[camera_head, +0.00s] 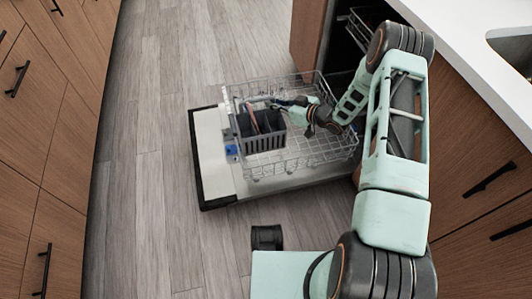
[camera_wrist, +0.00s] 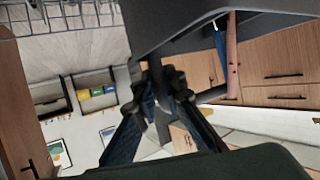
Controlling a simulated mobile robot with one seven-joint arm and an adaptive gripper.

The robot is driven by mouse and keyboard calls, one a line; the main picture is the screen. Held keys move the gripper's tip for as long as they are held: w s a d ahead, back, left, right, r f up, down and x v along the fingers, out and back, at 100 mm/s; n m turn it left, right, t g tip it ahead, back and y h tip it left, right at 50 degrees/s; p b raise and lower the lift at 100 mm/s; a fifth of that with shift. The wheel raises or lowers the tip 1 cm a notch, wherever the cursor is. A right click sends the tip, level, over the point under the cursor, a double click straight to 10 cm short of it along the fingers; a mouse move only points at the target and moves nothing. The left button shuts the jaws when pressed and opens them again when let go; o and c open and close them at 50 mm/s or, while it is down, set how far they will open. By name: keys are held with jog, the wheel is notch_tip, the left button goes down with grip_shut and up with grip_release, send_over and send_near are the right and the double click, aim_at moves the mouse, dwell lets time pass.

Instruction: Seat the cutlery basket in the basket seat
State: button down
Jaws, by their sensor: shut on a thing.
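The dark grey cutlery basket (camera_head: 264,143) is at the left end of the wire dishwasher rack, upright as far as I can tell. A reddish-brown handle (camera_head: 254,121) sticks up from it. My gripper (camera_head: 287,103) reaches in from the right to its back upper edge. In the wrist view my gripper (camera_wrist: 165,90) is shut on a dark part of the basket (camera_wrist: 190,22), whose wall fills the top. I cannot make out the basket seat, or tell whether the basket's bottom touches the rack.
The wire rack (camera_head: 305,157) is pulled out over the open dishwasher door (camera_head: 215,176). A small blue piece (camera_head: 232,152) is left of the basket. Wooden cabinets (camera_head: 48,120) stand at left, the white counter (camera_head: 465,48) at right.

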aim_at(273, 131)
notch_tip(273, 131, down, 17)
jog(key=b, duration=0.4)
jog(key=shift+r+b, duration=0.2)
jog(key=shift+b, duration=0.1)
jog(key=shift+f, duration=0.2)
jog(key=c, duration=2)
grip_release()
jog(key=shift+r, duration=0.25)
jog(key=p+v, duration=0.3)
jog(key=v, duration=0.9)
